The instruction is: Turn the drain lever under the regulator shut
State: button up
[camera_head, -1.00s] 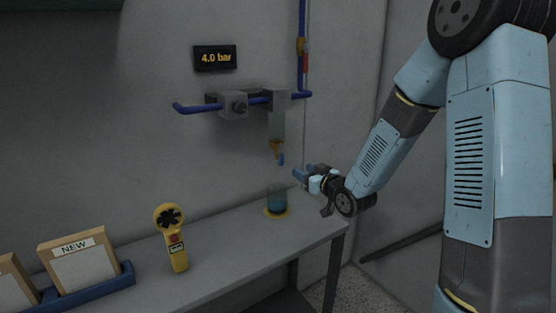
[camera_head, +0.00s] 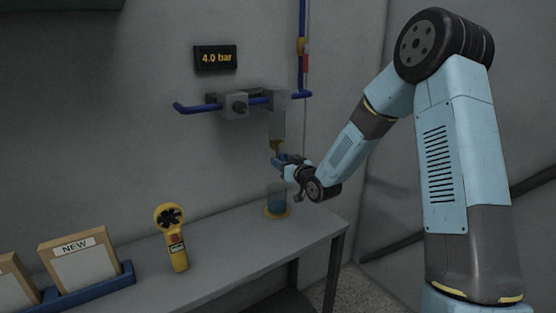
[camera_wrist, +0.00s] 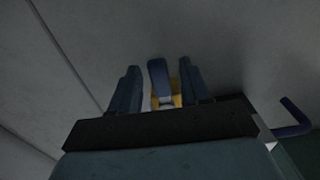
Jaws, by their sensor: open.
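The regulator (camera_head: 234,105) is a grey block on the blue wall pipe, with a clear bowl (camera_head: 277,127) hanging below its right part. A yellow fitting (camera_head: 275,145) is at the bowl's bottom. In the wrist view the blue drain lever (camera_wrist: 159,80) stands between the two fingers of my gripper (camera_wrist: 158,88), with the yellow fitting (camera_wrist: 177,100) behind it. The fingers are open, one on each side; contact is not clear. In the head view my gripper (camera_head: 284,162) is at the fitting and largely hides the lever.
A display (camera_head: 215,58) on the wall reads 4.0 bar. A yellow handheld meter (camera_head: 171,238) and a blue tray (camera_head: 95,290) with NEW-labelled box stand further left.

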jog(key=shift+x, duration=1.4)
grip_shut()
